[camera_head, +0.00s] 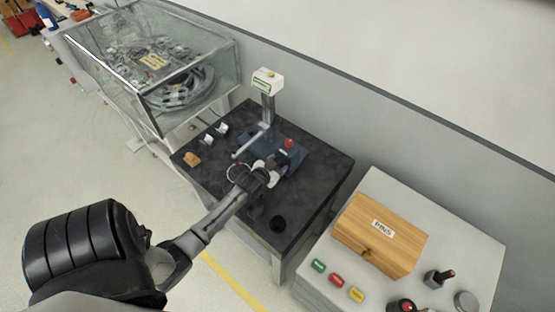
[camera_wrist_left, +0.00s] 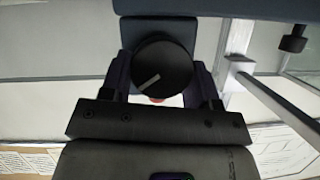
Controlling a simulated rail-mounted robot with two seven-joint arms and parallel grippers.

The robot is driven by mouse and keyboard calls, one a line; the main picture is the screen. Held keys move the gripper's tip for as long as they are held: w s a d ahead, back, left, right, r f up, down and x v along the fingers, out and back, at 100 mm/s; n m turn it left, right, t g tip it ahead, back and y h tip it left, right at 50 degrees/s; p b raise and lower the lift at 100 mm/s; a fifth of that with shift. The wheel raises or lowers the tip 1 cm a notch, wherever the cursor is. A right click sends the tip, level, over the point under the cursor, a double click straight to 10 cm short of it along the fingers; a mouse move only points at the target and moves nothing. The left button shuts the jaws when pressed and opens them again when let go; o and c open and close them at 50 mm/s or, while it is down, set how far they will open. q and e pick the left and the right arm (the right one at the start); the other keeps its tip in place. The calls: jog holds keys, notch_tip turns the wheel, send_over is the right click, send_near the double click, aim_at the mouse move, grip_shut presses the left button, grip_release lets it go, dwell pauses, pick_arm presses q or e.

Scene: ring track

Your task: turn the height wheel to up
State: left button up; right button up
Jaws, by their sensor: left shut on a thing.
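The height wheel shows in the left wrist view as a round black knob (camera_wrist_left: 163,66) with a pale pointer line, tilted up to the right. It sits against a blue-grey housing (camera_wrist_left: 160,32). My left gripper (camera_wrist_left: 161,78) is shut on the knob, one finger on each side. In the head view my left gripper (camera_head: 264,172) reaches the front of the blue-grey instrument (camera_head: 294,158) on the dark table and hides the wheel there. The instrument has a column with a display (camera_head: 267,84) and a red button (camera_head: 289,143). My right gripper is not in view.
The dark table (camera_head: 325,185) also holds an orange block (camera_head: 192,159), small pale pieces and a black round item (camera_head: 278,223). A glass case (camera_head: 150,60) stands at the left. A bench at the right holds a wooden box (camera_head: 380,235) and coloured buttons.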

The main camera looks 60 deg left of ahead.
pick_arm(q)
jog(key=shift+s+a+n+h+p, duration=0.1)
jog(key=shift+a+n+h+p, duration=0.1)
jog(key=shift+n+h+p, duration=0.6)
jog(key=shift+a+f+n+t+h+b, duration=0.15)
jog(key=shift+n+t+h+b, duration=0.4)
jog(key=shift+n, duration=0.55)
jog(key=n+h+b, duration=0.1)
jog(key=n+b, duration=0.1)
jog(key=b, duration=0.1)
jog(key=shift+f+t, duration=0.15)
jog(key=shift+t, duration=0.2)
jog(key=shift+s+n+t+h+b, duration=0.1)
jog(key=shift+n+t+h+b, duration=0.3)
jog(key=shift+n+b, duration=0.4)
jog(key=o, duration=0.9)
jog(key=shift+r, duration=0.2)
